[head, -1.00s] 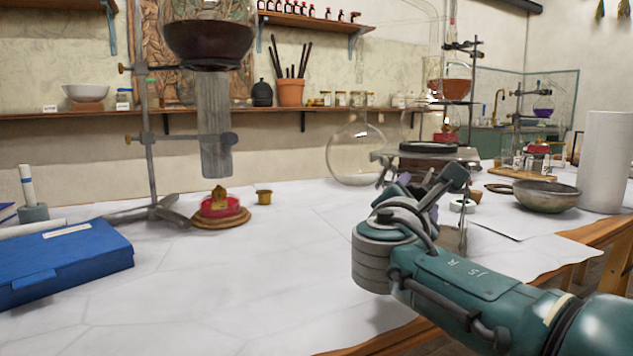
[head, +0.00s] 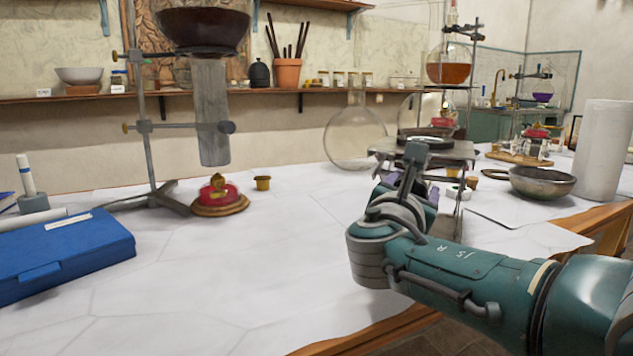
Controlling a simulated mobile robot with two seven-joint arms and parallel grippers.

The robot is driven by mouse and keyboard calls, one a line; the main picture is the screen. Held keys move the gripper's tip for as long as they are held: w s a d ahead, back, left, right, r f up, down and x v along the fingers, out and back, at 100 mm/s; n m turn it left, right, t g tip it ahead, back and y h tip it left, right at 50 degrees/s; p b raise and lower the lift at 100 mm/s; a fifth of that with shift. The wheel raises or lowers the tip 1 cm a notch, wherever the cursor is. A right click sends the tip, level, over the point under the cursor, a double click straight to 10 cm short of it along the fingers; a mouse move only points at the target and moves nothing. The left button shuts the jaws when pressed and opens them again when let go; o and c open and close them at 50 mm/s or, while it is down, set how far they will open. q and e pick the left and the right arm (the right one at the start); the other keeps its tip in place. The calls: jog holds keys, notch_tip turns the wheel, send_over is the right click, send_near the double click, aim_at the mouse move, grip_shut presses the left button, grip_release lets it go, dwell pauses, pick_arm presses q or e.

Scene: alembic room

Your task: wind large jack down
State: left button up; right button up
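The large jack shows as a flat grey metal plate (head: 458,151) at middle right, with a dark ring (head: 427,132) on top. A thin metal leg or bar shows below the plate on its right side; most of the mechanism and any knob are hidden behind my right gripper. My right gripper (head: 411,158) is just in front of the jack, with a grey finger pointing up across the plate's front edge. I cannot tell whether it touches the jack, or whether its fingers are open or shut. My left gripper is not in view.
An empty round flask (head: 354,138) stands close left of the jack, and a metal pan (head: 541,186) sits to its right. A red burner (head: 218,194) and a blue box (head: 60,256) are on the left. The white table top between is clear.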

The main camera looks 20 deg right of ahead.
jog(key=o, duration=1.4)
jog(key=shift+s+a+r+p, duration=0.1)
jog(key=shift+s+a+p, duration=0.2)
jog(key=shift+p, duration=0.1)
jog(key=p+v, duration=0.3)
jog(key=v, duration=0.6)
